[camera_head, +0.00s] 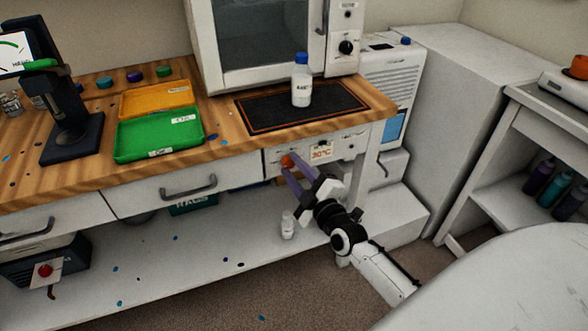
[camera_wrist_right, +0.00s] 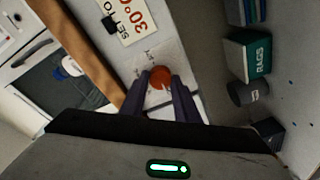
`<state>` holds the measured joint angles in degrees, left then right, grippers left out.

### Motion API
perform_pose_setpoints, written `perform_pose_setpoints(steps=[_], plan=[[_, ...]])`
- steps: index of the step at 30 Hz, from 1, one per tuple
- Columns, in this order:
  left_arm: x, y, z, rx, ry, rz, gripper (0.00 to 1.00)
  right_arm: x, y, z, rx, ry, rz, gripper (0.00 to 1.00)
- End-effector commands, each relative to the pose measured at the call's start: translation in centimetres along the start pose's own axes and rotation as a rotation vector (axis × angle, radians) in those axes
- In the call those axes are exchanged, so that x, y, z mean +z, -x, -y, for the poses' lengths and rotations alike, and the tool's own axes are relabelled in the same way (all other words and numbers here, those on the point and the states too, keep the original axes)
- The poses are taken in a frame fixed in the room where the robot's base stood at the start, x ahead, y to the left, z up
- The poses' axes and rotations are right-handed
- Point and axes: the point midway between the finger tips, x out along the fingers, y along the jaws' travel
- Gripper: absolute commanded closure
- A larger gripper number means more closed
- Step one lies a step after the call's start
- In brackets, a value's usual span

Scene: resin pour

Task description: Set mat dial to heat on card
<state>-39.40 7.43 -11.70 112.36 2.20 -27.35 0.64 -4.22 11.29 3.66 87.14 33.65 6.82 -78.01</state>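The orange-red mat dial (camera_head: 287,160) sits on the white control panel at the bench's front edge. A card (camera_head: 321,151) to its right reads 30°C; in the right wrist view the card (camera_wrist_right: 137,18) reads "SET TO 30°C". My right gripper (camera_head: 289,166) reaches the dial from the front. In the right wrist view its two dark fingers lie against either side of the dial (camera_wrist_right: 160,77), which shows between the tips. The dial's pointer setting cannot be made out. The black heat mat (camera_head: 262,123) with an orange border lies on the bench above. My left gripper is out of view.
A blue-capped bottle (camera_head: 301,85) stands on the mat, before a white oven (camera_head: 262,40). Green (camera_head: 160,152) and orange (camera_head: 155,90) trays lie left. A drawer (camera_head: 185,188) is beside the panel. A small bottle (camera_head: 288,225) and a rags box (camera_head: 194,203) are on the lower shelf.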

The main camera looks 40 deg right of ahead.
Motion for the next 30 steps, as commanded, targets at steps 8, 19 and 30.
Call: perform_pose_setpoints(steps=[8, 19, 30], plan=[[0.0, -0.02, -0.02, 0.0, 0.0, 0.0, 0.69, 0.03, 0.02, 0.05, 0.002, -0.032, -0.002, 0.94], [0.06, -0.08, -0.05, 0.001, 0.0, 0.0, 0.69, 0.04, 0.01, 0.16, 0.025, -0.269, -0.018, 0.94], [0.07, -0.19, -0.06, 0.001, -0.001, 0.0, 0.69, 0.07, -0.01, 0.28, 0.059, -0.618, -0.04, 0.94]])
